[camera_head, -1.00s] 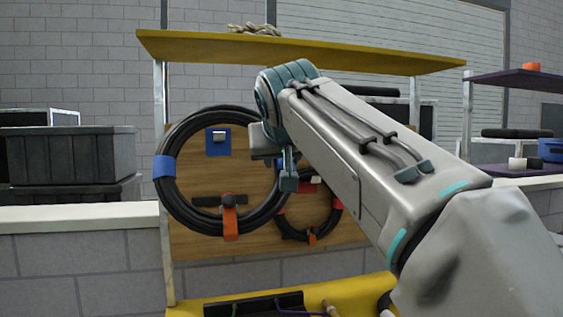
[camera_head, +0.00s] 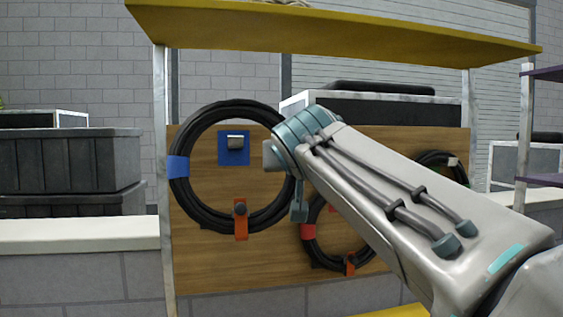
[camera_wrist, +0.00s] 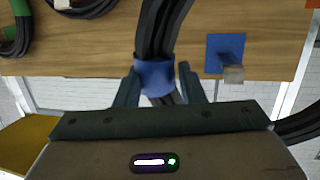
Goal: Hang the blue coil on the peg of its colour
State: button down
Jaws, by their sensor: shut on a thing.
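A large black coil (camera_head: 222,108) has a blue band (camera_head: 178,168) at its left side. My gripper (camera_head: 298,205) is at the coil's right side, its fingers partly hidden by my arm. In the wrist view, my gripper (camera_wrist: 158,88) is shut on the coil at a blue band (camera_wrist: 155,77). The blue peg plate (camera_head: 234,158) with its pale-ended peg (camera_head: 235,142) shows inside the ring in the head view, below the coil's top. In the wrist view, the blue plate (camera_wrist: 222,50) is right of the held band. I cannot tell whether the peg passes through the ring.
An orange piece with a dark knob (camera_head: 240,222) overlaps the coil's bottom. A smaller coil with a red band (camera_head: 308,231) hangs lower right, and another coil (camera_head: 440,158) farther right. The wooden board (camera_head: 210,270) is behind them; a yellow shelf (camera_head: 300,28) is above.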

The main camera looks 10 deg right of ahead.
jog(key=shift+w+p, duration=3.2)
jog(key=shift+w, duration=3.6)
jog(key=shift+w+d+f+b, duration=0.1)
jog(key=shift+w+f+b, duration=0.1)
jog(key=shift+f+b, duration=0.6)
jog(key=shift+w+a+f+b, duration=0.1)
jog(key=shift+w+f+b, duration=0.1)
jog(key=shift+f+b, duration=0.6)
jog(key=shift+w+d+f+b, duration=0.1)
jog(key=shift+w+f+b, duration=0.1)
jog(key=shift+f+b, duration=0.6)
jog(key=shift+w+f, duration=0.1)
jog(key=shift+f, duration=0.15)
jog(key=c, duration=0.9)
grip_release()
